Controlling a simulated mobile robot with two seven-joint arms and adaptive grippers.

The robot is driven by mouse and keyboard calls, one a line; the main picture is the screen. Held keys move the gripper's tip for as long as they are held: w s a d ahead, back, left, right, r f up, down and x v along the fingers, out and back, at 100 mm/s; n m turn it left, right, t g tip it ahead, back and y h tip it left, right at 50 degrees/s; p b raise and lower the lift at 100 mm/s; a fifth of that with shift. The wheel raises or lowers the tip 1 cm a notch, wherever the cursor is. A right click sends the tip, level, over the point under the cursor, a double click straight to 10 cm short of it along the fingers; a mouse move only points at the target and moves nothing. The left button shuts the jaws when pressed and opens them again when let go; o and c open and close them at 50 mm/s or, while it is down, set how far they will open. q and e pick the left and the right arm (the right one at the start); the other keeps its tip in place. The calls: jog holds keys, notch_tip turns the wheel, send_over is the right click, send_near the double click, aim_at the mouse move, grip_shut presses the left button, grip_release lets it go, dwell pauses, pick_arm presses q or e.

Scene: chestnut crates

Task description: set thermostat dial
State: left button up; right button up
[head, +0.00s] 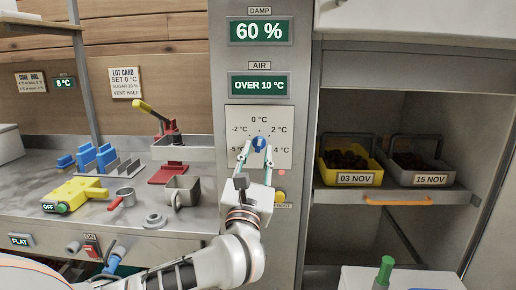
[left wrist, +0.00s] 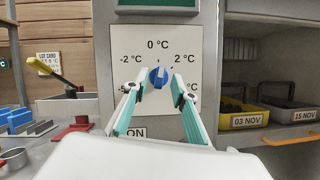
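The blue thermostat dial (head: 259,143) sits on a pale plate (head: 237,120) marked -5, -2, 0, 2 and 4 °C. In the left wrist view the dial (left wrist: 158,77) shows a pale pointer line near the top, roughly towards 0 °C; its exact angle is too small to tell. My left gripper (head: 256,152) is in front of the plate, open, with one fingertip on each side of the dial. The left wrist view shows gaps between the fingertips (left wrist: 158,82) and the dial. The lot card (head: 125,83) reads SET 0 °C. My right gripper is not in view.
The air display (head: 259,85) reads OVER 10 °C; the damp display (head: 262,31) reads 60 %. At right, a yellow crate (head: 324,172) and a grey crate (head: 446,166) stand on a shelf. The left counter (head: 140,220) holds tools, a cup and a mug.

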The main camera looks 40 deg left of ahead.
aim_at(259, 144)
pick_arm(q)
jog(key=shift+x, duration=1.15)
jog(key=c, duration=0.7)
jog(key=shift+n, duration=0.4)
